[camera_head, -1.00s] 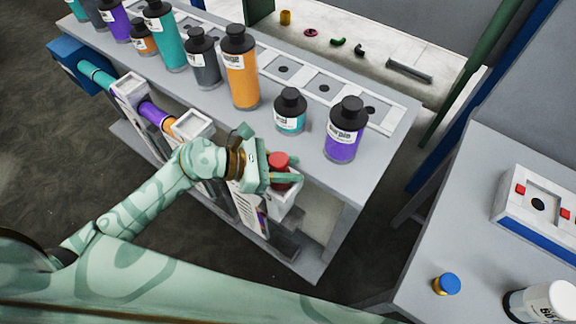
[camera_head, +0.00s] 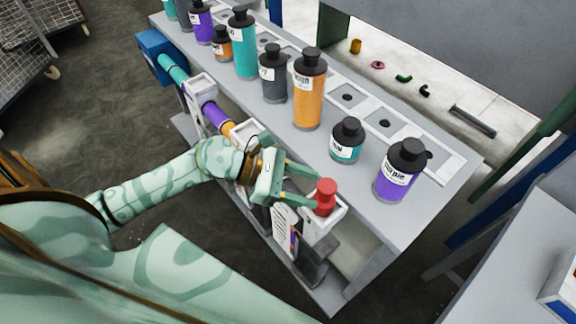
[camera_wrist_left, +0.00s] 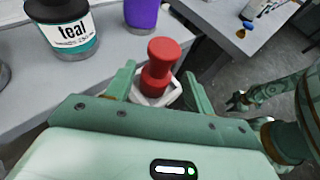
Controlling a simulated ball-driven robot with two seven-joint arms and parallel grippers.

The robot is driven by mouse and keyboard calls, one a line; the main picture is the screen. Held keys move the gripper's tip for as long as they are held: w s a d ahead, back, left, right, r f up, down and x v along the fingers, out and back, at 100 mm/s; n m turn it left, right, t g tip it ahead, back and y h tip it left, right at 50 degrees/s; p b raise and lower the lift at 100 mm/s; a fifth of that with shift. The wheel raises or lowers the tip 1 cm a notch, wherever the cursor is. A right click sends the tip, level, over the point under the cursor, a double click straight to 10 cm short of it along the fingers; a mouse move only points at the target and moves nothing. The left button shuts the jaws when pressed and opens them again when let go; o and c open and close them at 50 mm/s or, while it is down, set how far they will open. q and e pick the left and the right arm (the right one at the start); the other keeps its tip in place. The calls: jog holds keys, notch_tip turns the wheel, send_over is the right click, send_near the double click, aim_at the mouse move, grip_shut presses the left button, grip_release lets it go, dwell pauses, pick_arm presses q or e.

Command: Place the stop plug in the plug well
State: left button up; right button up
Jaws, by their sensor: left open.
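The red stop plug (camera_head: 326,196) stands upright in the white square-rimmed plug well (camera_head: 338,215) on the front of the grey bench; its lower end is hidden. In the left wrist view the plug (camera_wrist_left: 159,66) rises from the white rim (camera_wrist_left: 172,97). My left gripper (camera_head: 317,189) is open, its fingers on either side of the plug and apart from it, with a gap between palm and plug. In the left wrist view, my right gripper (camera_wrist_left: 238,102) is small at the right, away from the plug; its jaw state is unclear.
A purple bottle (camera_head: 401,171), a small teal bottle (camera_head: 346,142) and an orange bottle (camera_head: 309,90) stand on the bench close behind the plug. Other white holders (camera_head: 200,88) line the bench front. Another grey table (camera_head: 510,250) is at the right.

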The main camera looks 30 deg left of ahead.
pick_arm(q)
jog(key=v, duration=0.5)
jog(key=shift+r, duration=0.1)
